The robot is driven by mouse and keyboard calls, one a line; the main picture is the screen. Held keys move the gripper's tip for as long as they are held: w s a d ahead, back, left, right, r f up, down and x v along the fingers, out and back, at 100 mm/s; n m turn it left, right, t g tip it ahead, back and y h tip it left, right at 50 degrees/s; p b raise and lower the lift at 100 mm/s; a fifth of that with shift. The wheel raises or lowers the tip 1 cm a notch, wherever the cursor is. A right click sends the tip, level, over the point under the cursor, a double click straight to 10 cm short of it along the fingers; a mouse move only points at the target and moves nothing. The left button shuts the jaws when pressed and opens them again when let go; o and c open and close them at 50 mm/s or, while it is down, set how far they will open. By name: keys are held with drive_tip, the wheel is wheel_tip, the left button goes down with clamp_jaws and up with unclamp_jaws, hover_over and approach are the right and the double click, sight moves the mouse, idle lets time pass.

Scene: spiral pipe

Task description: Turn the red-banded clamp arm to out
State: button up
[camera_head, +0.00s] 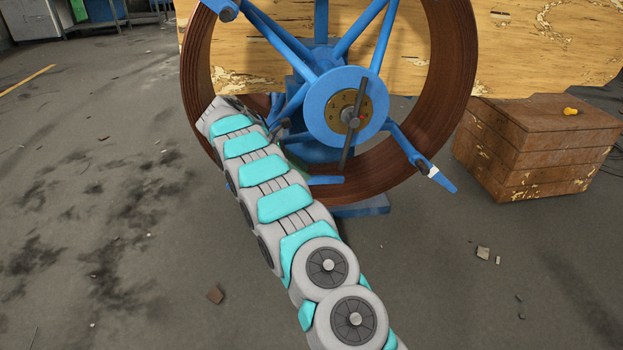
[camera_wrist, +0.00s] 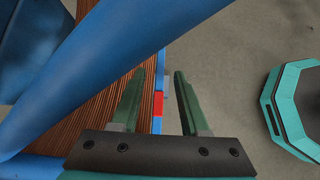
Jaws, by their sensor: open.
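The red-banded clamp arm (camera_wrist: 158,104) shows in the wrist view as a narrow blue strip with a red band, along the edge of the coiled brown pipe (camera_wrist: 108,108). My gripper (camera_wrist: 160,76) is open, with two dark green fingers. The strip lies in the gap between the fingers, closer to the left finger; I cannot tell whether they touch. In the head view my arm reaches to the lower left of the coil (camera_head: 455,60) and hides that clamp arm and the gripper. The blue hub (camera_head: 318,105) carries spokes to the coil.
A white-banded clamp arm (camera_head: 433,172) sticks outward at the coil's lower right. A dark bar (camera_head: 352,140) crosses the hub's face. A wooden crate (camera_head: 540,145) stands at right, with wooden boards (camera_head: 540,45) behind. A thick blue spoke (camera_wrist: 110,70) passes close left of my gripper. Floor at left is open.

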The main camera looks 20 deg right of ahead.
drive_tip(key=x, duration=0.4)
drive_tip(key=shift+d+f+b, duration=0.15)
drive_tip(key=shift+b, duration=0.15)
clamp_jaws()
idle(1.1)
